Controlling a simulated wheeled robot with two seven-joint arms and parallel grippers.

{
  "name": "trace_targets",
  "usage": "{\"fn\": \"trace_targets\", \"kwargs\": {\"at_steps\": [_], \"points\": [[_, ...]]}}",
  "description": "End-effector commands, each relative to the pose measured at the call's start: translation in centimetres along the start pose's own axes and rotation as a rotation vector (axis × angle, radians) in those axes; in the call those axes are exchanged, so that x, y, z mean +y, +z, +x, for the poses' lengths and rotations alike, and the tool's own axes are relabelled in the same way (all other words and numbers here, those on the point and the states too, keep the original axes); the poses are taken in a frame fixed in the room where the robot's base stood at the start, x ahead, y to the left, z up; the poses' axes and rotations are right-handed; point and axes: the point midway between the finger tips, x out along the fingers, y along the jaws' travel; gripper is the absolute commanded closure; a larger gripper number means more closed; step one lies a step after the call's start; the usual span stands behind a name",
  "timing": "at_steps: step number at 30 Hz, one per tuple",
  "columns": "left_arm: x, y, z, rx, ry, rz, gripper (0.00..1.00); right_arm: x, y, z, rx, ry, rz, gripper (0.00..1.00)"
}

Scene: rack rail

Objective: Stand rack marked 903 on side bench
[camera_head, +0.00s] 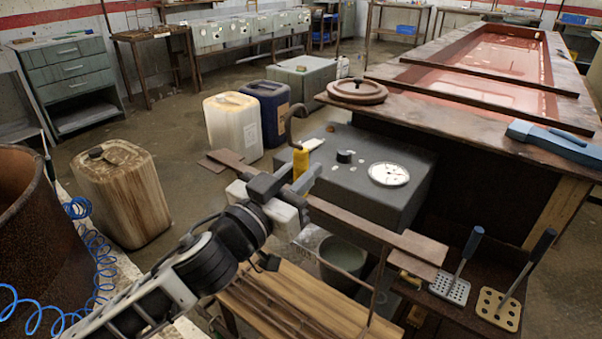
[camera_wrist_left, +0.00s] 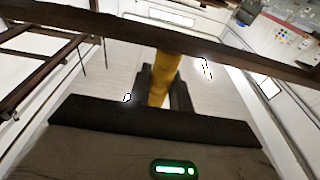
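A yellow grip (camera_head: 301,162) with a bent metal hook above it stands upright by the grey box. My left gripper (camera_head: 288,185) is at this grip, and in the left wrist view the yellow grip (camera_wrist_left: 163,78) runs between the two dark fingers, which appear to close on it. A faint 903 marking (camera_head: 304,251) shows on a pale panel below the gripper; how it joins the grip is hidden by my wrist. A slatted wooden bench (camera_head: 290,301) is below, partly behind my arm. My right gripper is not in view.
A brown rail (camera_head: 380,235) crosses beside my gripper. A grey box (camera_head: 400,207) with a dial stands behind it, and a grey bucket (camera_head: 343,260) below. Two handled perforated plates (camera_head: 450,289) lie at right. Jugs (camera_head: 122,193) stand on the floor at left.

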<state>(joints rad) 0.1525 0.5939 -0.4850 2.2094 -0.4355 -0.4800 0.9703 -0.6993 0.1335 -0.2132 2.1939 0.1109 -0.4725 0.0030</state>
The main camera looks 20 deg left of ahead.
Motion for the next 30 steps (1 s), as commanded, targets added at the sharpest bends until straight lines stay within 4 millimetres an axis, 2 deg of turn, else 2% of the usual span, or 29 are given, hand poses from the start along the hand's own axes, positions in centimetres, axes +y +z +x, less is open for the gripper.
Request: {"fn": "trace_targets", "kwargs": {"at_steps": [1, 2, 3, 13, 17, 27, 30], "points": [[0.0, 0.1, 0.0, -0.001, 0.000, 0.000, 0.69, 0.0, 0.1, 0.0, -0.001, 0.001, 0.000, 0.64], [0.0, 0.1, 0.0, -0.001, 0.000, 0.000, 0.60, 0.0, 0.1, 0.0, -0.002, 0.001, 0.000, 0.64], [0.0, 0.1, 0.0, -0.001, 0.000, -0.001, 0.58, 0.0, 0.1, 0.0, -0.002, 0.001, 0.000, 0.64], [0.0, -0.4, 0.0, -0.001, 0.001, 0.000, 0.58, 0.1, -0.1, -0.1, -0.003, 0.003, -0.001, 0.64], [0.0, 0.1, -1.7, -0.003, 0.000, -0.003, 0.58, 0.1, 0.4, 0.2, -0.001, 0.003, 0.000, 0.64], [0.0, 0.2, -8.6, -0.006, 0.000, -0.003, 0.58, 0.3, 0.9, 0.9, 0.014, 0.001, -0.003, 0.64], [0.0, -0.4, -9.8, -0.005, -0.002, -0.007, 0.58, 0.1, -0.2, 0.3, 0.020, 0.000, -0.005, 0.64]]}}
